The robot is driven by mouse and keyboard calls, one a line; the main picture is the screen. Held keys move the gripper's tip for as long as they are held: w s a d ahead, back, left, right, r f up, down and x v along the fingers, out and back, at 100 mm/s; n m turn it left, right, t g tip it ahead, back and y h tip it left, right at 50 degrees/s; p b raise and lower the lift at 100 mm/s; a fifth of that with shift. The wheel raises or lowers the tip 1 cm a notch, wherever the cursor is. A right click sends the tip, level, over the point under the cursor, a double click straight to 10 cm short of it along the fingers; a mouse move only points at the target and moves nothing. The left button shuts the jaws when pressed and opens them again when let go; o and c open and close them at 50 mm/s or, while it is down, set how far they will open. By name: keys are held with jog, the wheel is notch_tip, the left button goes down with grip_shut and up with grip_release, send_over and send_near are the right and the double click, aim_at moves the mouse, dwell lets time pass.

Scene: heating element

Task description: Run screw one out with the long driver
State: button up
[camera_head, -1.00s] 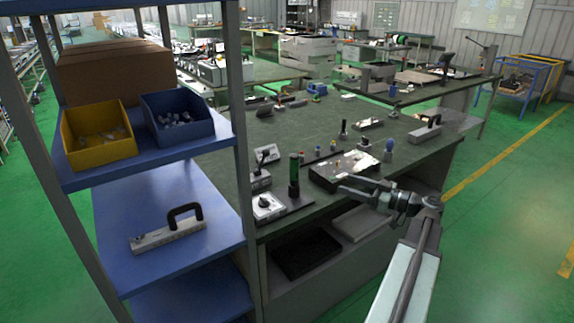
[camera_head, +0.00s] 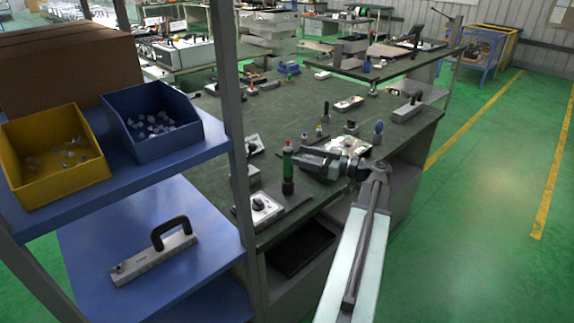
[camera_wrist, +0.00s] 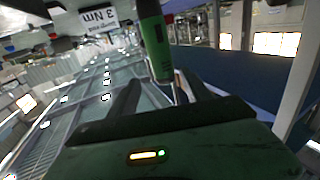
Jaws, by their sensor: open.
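A driver with a green handle (camera_head: 287,160) stands upright in a dark holder near the workbench's front left. My gripper (camera_head: 302,152) is just right of it, its fingers pointing towards the handle. In the wrist view, the green handle (camera_wrist: 155,42) shows ahead of my open gripper (camera_wrist: 160,80), roughly between the finger lines. I cannot tell whether the fingers touch it. A unit with a pale, marked top (camera_head: 345,145) lies partly behind my gripper. Screw one cannot be made out.
Small upright tools (camera_head: 378,130) stand behind my gripper. The blue shelf rack (camera_head: 75,225) is close on the left, with yellow (camera_head: 50,185) and blue (camera_head: 165,148) bins.

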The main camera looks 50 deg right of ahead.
aim_at(293, 155)
jog(key=x, duration=0.5)
jog(key=shift+a+f, duration=0.15)
jog(key=shift+a, duration=0.25)
grip_shut()
